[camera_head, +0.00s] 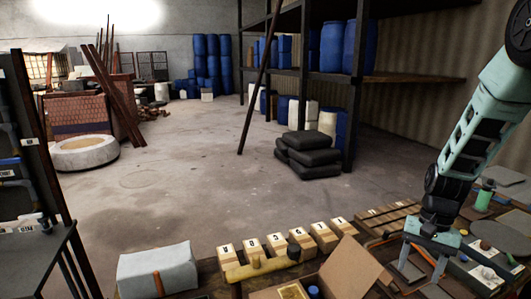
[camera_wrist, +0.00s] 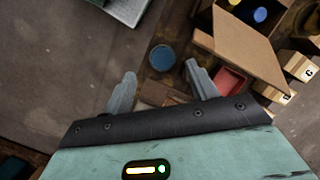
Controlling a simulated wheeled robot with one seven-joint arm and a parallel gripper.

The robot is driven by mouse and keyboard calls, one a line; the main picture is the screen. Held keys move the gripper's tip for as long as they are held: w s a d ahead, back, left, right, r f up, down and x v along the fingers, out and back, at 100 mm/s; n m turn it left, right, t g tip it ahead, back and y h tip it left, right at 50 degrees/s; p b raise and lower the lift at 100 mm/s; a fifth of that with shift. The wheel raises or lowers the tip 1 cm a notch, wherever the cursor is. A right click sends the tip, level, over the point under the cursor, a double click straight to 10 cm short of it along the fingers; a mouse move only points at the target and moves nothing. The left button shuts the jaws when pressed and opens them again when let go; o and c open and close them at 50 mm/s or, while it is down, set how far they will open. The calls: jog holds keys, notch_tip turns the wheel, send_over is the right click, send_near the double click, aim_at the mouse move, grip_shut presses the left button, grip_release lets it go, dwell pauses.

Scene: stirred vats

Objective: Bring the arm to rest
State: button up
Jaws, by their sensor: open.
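My gripper (camera_head: 422,264) hangs at the right of the head view, above the right part of the workbench, with its fingers pointing down. Its two grey fingers stand apart and hold nothing. In the wrist view my gripper (camera_wrist: 160,70) is open, and a round blue-topped thing (camera_wrist: 162,58) lies beyond the gap between the fingertips, apart from them. My teal arm (camera_head: 482,115) reaches down from the upper right corner of the head view.
An open cardboard box (camera_head: 350,268) stands left of my gripper, with a row of labelled wooden blocks (camera_head: 275,243) behind it. A green bottle (camera_head: 484,196) stands right of the gripper.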

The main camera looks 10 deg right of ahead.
jog(key=s+a+r+n+t+h, duration=0.2)
jog(key=s+a+r+n+t, duration=0.15)
jog(key=a+r+n, duration=0.7)
jog(key=s+a+f+n+b, duration=0.2)
jog(key=s+a+f+b, duration=0.1)
jog(key=a, duration=0.4)
jog(key=s+a+f+n+g+b, duration=0.1)
jog(key=s+a+f+n+b, duration=0.1)
jog(key=s+a, duration=0.3)
jog(key=s+a+f+n+g+b, duration=0.1)
jog(key=s+a+f+b, duration=0.3)
jog(key=a, duration=0.4)
jog(key=shift+s+a+f+n+y+b, duration=0.2)
jog(key=shift+s+a+n+y+b, duration=0.15)
jog(key=shift+n+b, duration=0.2)
